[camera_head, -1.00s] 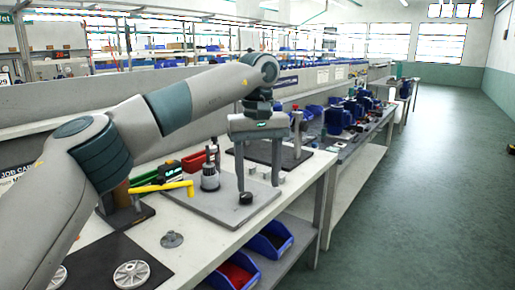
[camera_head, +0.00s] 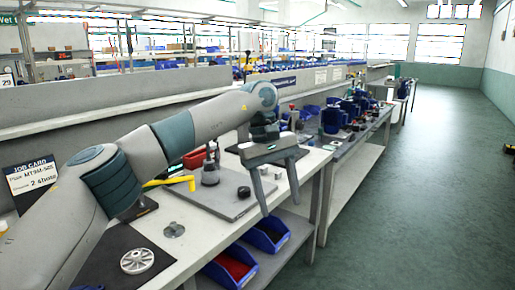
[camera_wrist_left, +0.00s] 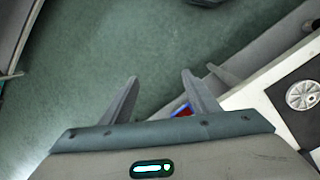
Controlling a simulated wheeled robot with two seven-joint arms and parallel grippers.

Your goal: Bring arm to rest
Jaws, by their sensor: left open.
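My left arm (camera_head: 190,127) reaches in from the left over the workbench. Its gripper (camera_head: 281,203) hangs past the bench's front edge, fingers pointing down and spread apart with nothing between them. In the left wrist view the two fingers (camera_wrist_left: 160,88) are also apart and empty, with green floor behind them. The right gripper does not show.
A grey plate (camera_head: 225,203) on the bench carries a dark fixture (camera_head: 210,172) and small parts; a yellow handle (camera_head: 180,182) is beside it. Blue bins (camera_head: 268,235) sit on the shelf below. A white wheel (camera_head: 137,261) lies on a black mat. The aisle floor (camera_head: 420,200) is clear.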

